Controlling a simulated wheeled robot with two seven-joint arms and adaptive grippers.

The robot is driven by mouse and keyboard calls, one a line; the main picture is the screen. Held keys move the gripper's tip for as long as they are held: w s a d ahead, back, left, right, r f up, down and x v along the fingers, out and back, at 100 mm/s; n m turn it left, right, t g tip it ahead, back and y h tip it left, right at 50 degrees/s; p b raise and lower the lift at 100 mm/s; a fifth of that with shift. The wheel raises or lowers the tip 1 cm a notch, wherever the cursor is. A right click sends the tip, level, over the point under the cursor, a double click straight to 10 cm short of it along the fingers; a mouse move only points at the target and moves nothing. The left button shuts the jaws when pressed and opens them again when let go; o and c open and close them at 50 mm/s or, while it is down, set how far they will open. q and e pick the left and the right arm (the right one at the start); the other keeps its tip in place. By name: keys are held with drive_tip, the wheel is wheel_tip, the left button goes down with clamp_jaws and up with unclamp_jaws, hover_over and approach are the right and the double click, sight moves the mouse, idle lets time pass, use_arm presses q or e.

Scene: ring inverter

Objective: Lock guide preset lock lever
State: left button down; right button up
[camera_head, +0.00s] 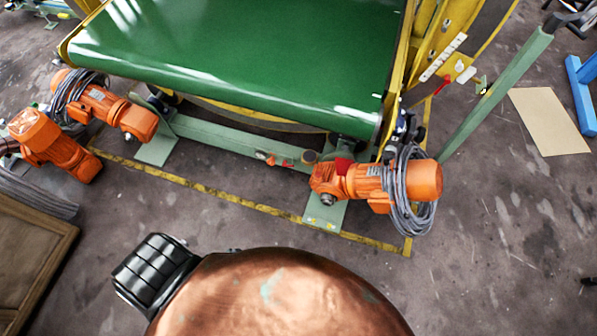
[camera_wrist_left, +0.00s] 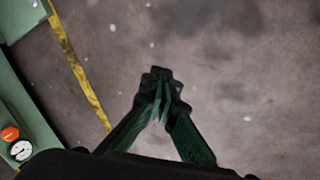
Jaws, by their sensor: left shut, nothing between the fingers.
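The ring inverter's wide green belt (camera_head: 240,45) sits in a yellow frame at the top of the head view. A small red handle (camera_head: 441,84) shows beside its right upright. I cannot tell whether this is the guide preset lock lever, and no other part is clearly that lever. My left gripper (camera_wrist_left: 160,76) is seen in the left wrist view, with its dark fingers together at the tips and nothing held. It is above bare floor. An orange knob (camera_wrist_left: 10,133) and a white dial gauge (camera_wrist_left: 21,150) are at lower left there, apart from the fingers. My right gripper is not seen.
Orange motors with coiled grey cables stand at left (camera_head: 117,111) and right (camera_head: 410,182) of the green crossbar (camera_head: 230,138). A green slanted post (camera_head: 500,90) rises at right. A brown crate (camera_head: 28,250) is at lower left. The floor at right is mostly clear.

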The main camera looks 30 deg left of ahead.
use_arm(q)
drive_tip(key=w+a+f+n+t+b, duration=0.15)
drive_tip(key=w+n+b, duration=0.35)
drive_tip(key=w+n, duration=0.5)
drive_tip(key=w+a+f+n+t+b, duration=0.1)
drive_tip(key=w+f+n+t+b, duration=0.35)
drive_tip(key=w, duration=1.05)
drive_tip(key=w+a+r+n+t+b, duration=0.1)
drive_tip(key=w+r+n+b, duration=0.2)
drive_tip(key=w+n, duration=0.4)
drive_tip(key=w+a+r+n+t+b, duration=0.1)
drive_tip(key=w+r+n+t+b, duration=0.1)
drive_tip(key=w+r+n, duration=0.3)
drive_tip(key=w+n+b, duration=0.1)
drive_tip(key=w, duration=0.3)
drive_tip(key=shift+w+a+r+n, duration=0.15)
drive_tip(key=shift+a+r+n, duration=0.1)
drive_tip(key=shift+n, duration=0.1)
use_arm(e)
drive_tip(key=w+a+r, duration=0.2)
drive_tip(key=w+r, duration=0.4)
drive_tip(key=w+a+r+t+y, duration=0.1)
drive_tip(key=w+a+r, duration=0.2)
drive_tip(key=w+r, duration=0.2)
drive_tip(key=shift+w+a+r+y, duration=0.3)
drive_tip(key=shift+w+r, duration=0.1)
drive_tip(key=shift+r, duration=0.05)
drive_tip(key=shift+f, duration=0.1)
